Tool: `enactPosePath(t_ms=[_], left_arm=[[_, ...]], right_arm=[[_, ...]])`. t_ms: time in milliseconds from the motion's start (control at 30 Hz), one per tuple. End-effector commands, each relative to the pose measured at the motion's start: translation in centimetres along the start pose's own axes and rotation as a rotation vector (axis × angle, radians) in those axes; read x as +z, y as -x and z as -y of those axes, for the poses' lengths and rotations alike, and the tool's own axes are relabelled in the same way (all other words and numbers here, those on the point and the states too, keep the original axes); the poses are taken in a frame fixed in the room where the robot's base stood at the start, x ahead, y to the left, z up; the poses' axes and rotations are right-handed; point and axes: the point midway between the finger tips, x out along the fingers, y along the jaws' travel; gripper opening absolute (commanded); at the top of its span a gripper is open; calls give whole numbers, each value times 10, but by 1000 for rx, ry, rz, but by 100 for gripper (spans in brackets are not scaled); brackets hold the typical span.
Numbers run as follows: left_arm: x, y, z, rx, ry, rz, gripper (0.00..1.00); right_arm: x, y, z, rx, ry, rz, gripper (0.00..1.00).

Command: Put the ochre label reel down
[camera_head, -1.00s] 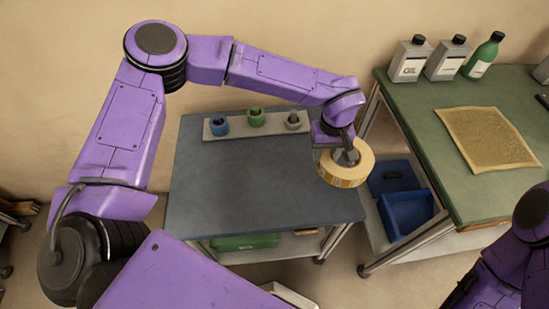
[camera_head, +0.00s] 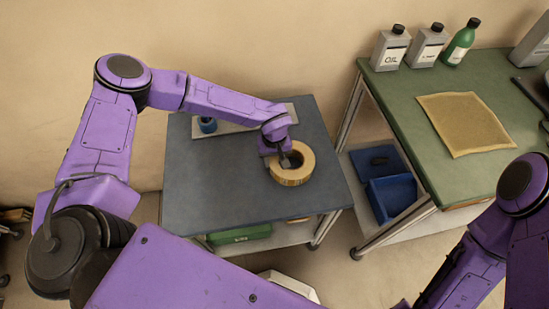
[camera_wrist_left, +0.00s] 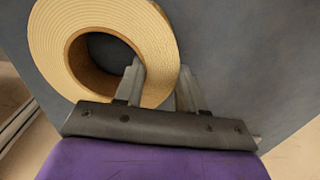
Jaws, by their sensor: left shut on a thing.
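The ochre label reel (camera_head: 291,178) is a wide ring with a pale wound top and a brown core. In the head view it is at the right part of the dark grey table (camera_head: 225,190). My left gripper (camera_head: 287,162) is shut on the reel's wall. In the left wrist view, one finger of the gripper (camera_wrist_left: 160,72) is inside the hole and the other is outside the ring (camera_wrist_left: 60,30). The reel looks flat and close above or on the tabletop; I cannot tell if it touches. My right gripper is out of view.
A pale strip holder with a blue cup (camera_head: 208,125) lies along the table's back, partly hidden by my left arm. A green workbench (camera_head: 400,88) with bottles and a tan sheet (camera_head: 465,122) stands to the right. A blue bin (camera_head: 391,198) is below. The table's front left is clear.

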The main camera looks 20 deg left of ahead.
Motion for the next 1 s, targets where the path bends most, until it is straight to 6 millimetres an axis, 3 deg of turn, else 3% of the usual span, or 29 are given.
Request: enactPosePath(t_ms=[100,133,200,567,1000], left_arm=[[0,-2,-1,1,0,-1,0],[0,-2,0,0,0,0,45],[0,-2,0,0,0,0,65],[-1,6,-1,2,0,-2,65],[0,105,-1,2,0,-2,65]], right_arm=[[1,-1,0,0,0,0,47],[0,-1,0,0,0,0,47],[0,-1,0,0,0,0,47],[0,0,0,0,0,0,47],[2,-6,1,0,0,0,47]])
